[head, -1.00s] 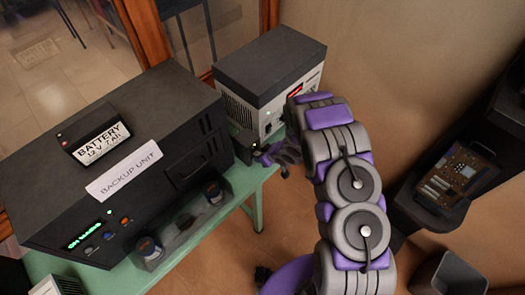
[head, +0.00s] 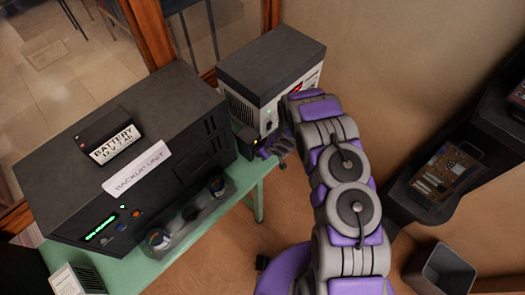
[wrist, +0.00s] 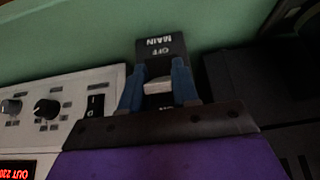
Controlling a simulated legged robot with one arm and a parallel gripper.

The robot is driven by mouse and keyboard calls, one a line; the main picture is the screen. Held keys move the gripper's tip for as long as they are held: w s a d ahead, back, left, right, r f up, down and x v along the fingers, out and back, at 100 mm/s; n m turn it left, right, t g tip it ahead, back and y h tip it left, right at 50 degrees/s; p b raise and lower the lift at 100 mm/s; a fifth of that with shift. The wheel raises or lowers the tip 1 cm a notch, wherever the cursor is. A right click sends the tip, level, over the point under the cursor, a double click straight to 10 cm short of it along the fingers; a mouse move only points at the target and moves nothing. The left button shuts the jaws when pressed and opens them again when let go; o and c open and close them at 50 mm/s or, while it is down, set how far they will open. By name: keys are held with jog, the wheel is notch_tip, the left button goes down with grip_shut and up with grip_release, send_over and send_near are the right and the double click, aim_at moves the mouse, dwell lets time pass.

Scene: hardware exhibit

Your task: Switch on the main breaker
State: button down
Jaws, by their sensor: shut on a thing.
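The main breaker (wrist: 158,46) is a small black block, labelled MAIN and OFF, upside down in the wrist view. A light grey lever (wrist: 158,86) shows on it below the OFF label. The blue fingers of my gripper (wrist: 157,84) stand on either side of the lever and are shut on it. In the head view my gripper (head: 266,148) is at the small dark breaker (head: 243,136), in the gap between two units. The arm hides part of this spot, and the lever is too small to make out there.
The black backup unit (head: 110,210) stands left on a green table (head: 240,184), with a battery (head: 108,139) on top. A shelf with a circuit board (head: 447,172) and a bin (head: 445,268) are at right.

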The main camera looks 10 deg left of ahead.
jog(key=shift+w+r, duration=0.15)
jog(key=shift+w, duration=0.05)
jog(key=c, duration=1.2)
grip_release()
jog(key=shift+c, duration=0.2)
jog(key=o, duration=0.3)
jog(key=shift+a+f, duration=0.2)
jog(key=shift+d+r, duration=0.15)
jog(key=shift+s+d+r, duration=0.1)
jog(key=shift+d+r, duration=0.05)
jog(key=shift+r, duration=0.05)
jog(key=v, duration=1.6)
jog(key=shift+s+r, duration=0.1)
jog(key=shift+r, duration=0.1)
